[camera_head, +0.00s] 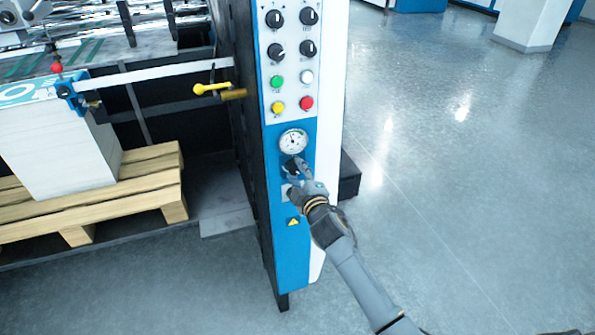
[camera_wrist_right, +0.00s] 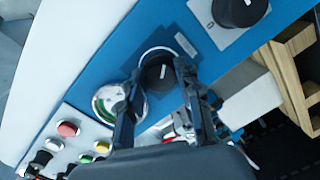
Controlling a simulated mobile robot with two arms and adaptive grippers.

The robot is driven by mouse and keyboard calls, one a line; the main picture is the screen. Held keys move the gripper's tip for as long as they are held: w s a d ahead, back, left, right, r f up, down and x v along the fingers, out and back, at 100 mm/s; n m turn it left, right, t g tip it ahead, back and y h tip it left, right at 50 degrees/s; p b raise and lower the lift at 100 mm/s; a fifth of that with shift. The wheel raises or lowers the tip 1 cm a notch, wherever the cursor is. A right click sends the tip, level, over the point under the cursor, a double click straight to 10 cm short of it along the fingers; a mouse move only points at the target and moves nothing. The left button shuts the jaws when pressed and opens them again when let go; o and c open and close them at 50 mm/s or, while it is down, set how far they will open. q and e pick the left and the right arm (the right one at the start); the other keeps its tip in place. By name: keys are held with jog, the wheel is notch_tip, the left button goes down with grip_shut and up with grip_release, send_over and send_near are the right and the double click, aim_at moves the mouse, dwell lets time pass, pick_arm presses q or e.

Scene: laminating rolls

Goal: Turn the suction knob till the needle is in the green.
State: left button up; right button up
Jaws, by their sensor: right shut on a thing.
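The suction gauge (camera_head: 292,140) is a round white dial on the blue front panel of the machine. Its needle is too small to read against the green in the head view. In the right wrist view the gauge (camera_wrist_right: 107,103) is partly hidden by a finger. The black suction knob (camera_wrist_right: 160,74) with a white pointer line sits beside the gauge, just below it on the panel. My right gripper (camera_head: 297,167) is at this knob, with its fingers (camera_wrist_right: 158,80) on either side, shut on it. My left gripper is out of view.
Above the gauge are green (camera_head: 277,82), white, yellow and red (camera_head: 306,103) buttons and several black selector knobs. Another black knob (camera_wrist_right: 240,10) on a white plate lies below. A yellow-handled lever (camera_head: 211,88) and a pallet (camera_head: 100,200) stand left.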

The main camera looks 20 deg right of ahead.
jog(key=shift+m+y, duration=0.3)
jog(key=shift+m, duration=0.9)
jog(key=shift+p, duration=0.3)
jog(key=o, duration=1.1)
jog(key=shift+o, duration=0.2)
jog(key=shift+s, duration=0.1)
jog(key=s, duration=1.1)
jog(key=shift+s+d+r, duration=0.25)
jog(key=shift+s+r, duration=0.15)
jog(key=shift+r, duration=0.05)
